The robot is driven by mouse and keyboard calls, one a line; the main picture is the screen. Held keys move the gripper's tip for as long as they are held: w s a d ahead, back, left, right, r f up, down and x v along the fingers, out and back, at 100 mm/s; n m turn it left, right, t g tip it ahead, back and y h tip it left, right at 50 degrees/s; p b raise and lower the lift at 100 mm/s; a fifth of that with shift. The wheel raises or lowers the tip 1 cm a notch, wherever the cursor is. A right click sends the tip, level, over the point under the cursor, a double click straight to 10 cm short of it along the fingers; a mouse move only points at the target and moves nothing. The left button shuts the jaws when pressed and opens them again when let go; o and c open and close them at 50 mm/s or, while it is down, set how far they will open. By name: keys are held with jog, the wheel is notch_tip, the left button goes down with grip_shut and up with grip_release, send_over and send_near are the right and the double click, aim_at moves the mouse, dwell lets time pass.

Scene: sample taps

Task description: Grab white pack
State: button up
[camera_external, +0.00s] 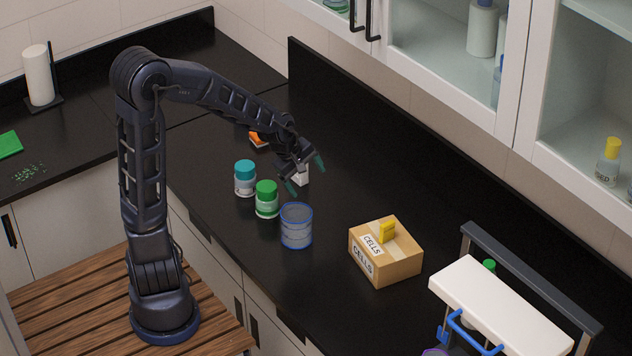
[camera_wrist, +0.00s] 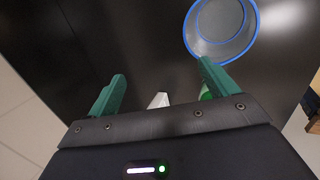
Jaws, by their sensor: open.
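The white pack (camera_external: 301,177) is a small white block on the black counter, partly hidden by my gripper in the external view. In the wrist view a small white shape, seemingly the pack (camera_wrist: 158,99), shows between the fingers just above the gripper's edge; most of it is hidden. My gripper (camera_external: 305,174) has green fingers spread apart, over and around the pack. The open fingers also show in the wrist view (camera_wrist: 161,71), with nothing visibly clamped. I cannot tell whether either finger touches the pack.
A teal-lidded jar (camera_external: 245,179), a green-lidded jar (camera_external: 267,199) and a blue-rimmed clear container (camera_external: 297,227) stand close by. An orange item (camera_external: 258,137) lies behind. A cardboard box (camera_external: 385,251) marked CELLS and a white-topped device (camera_external: 500,308) stand to the right.

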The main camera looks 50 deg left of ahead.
jog(key=w+a+r+n+t+h, duration=0.1)
jog(key=w+a+r+n+t, duration=0.35)
jog(key=a+n, duration=0.4)
jog(key=s+a+r+n+t+y, duration=0.1)
jog(key=a+r+n+t, duration=0.1)
jog(key=a+r+n, duration=0.4)
jog(key=s+a+r+n+t+y, duration=0.15)
jog(key=a+r+n, duration=0.25)
jog(key=r, duration=0.5)
notch_tip(320, 180, down, 24)
jog(key=shift+m+t+h, duration=0.25)
jog(key=shift+t, duration=0.15)
jog(key=shift+x, duration=5.7)
jog(key=shift+a, duration=0.15)
jog(key=c, duration=1.2)
jog(key=shift+r, duration=0.1)
